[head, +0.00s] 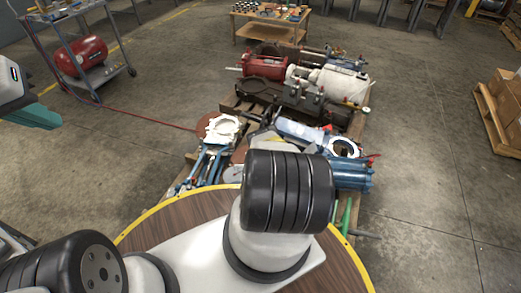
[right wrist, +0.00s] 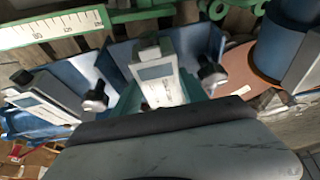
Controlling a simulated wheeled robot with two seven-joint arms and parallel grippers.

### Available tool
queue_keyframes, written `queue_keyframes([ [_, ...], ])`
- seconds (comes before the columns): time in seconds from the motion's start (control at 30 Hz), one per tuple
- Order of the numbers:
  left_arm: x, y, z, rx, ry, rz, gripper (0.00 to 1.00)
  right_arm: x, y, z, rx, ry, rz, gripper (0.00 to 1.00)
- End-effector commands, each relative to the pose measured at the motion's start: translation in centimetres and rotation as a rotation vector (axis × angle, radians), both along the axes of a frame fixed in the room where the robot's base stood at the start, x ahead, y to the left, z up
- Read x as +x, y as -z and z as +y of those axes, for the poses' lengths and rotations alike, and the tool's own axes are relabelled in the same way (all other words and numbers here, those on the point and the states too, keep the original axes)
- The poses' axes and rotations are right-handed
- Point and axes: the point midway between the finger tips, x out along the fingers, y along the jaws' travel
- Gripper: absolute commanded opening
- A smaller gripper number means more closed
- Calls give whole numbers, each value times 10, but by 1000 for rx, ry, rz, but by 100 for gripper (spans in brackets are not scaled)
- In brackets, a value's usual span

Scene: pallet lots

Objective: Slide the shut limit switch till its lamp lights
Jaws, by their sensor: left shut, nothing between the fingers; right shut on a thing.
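In the right wrist view a pale limit switch block (right wrist: 155,76) with a grey window stands in the middle. A second pale block with a window (right wrist: 38,102) is at the left. Dark-headed knobs sit beside the middle block. My right gripper (right wrist: 165,92) has its teal fingers around the middle block and is shut on it. I cannot read which block is marked shut, and no lamp looks lit. A green-edged scale (right wrist: 60,26) lies at the top left. In the head view my left gripper (head: 36,116) is shut and empty at the left edge; my right arm hides the right gripper.
A pallet (head: 228,104) loaded with machine parts lies ahead, with blue cylinders (head: 350,174) at its right. A cart with a red compressor (head: 82,56) stands at the far left. A pallet of boxes (head: 500,98) is at the right. Bare floor (head: 425,170) shows between.

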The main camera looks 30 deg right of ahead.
Motion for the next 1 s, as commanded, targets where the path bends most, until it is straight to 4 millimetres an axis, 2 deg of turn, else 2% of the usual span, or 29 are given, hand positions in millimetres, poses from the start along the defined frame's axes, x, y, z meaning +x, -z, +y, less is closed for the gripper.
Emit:
queue_keyframes([
  [0.2,0,0,0,0,0,0,0,-2,-1,-4,-3,-1,2,0],
  [0.23,0,0,0,0,0,0,0,-2,-1,-4,-3,-1,2,52],
  [0.27,0,0,0,0,0,0,0,-2,-1,-4,-3,-1,2,58],
  [0.67,0,0,0,0,0,0,0,-3,-2,-3,-2,0,3,58],
  [1.0,0,0,0,0,0,0,0,-8,-29,5,-2,0,2,58],
])
